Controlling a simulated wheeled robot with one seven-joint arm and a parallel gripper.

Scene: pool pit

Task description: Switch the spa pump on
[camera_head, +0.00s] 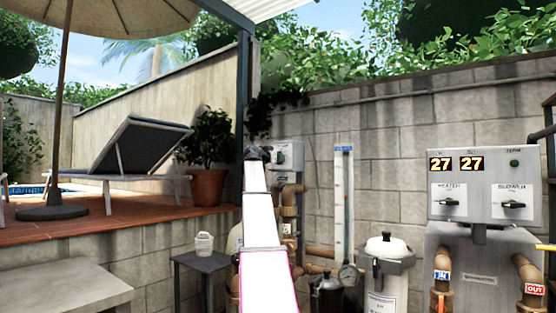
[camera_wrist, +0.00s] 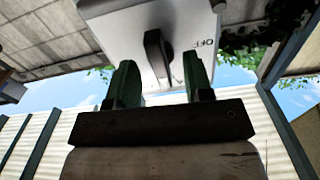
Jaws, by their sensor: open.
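A small grey switch box (camera_head: 290,152) is on the block wall at mid-picture in the head view, partly covered by my gripper (camera_head: 257,153). In the wrist view the switch box (camera_wrist: 180,20) fills the top middle. It carries a black rotary knob (camera_wrist: 156,55) and the word OFF to the knob's right. My gripper (camera_wrist: 160,62) is open there, with one green finger on each side of the knob. Gaps show between the knob and both fingers, so it is not clamped. No spa pump name is readable on the box.
A larger grey control panel (camera_head: 485,185) with two 27 displays and two black knobs stands at the right. Brown pipes (camera_head: 290,205), a white filter canister (camera_head: 387,265) and a clear flow tube (camera_head: 343,205) stand near the box. A dark side table (camera_head: 203,262) is at lower left.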

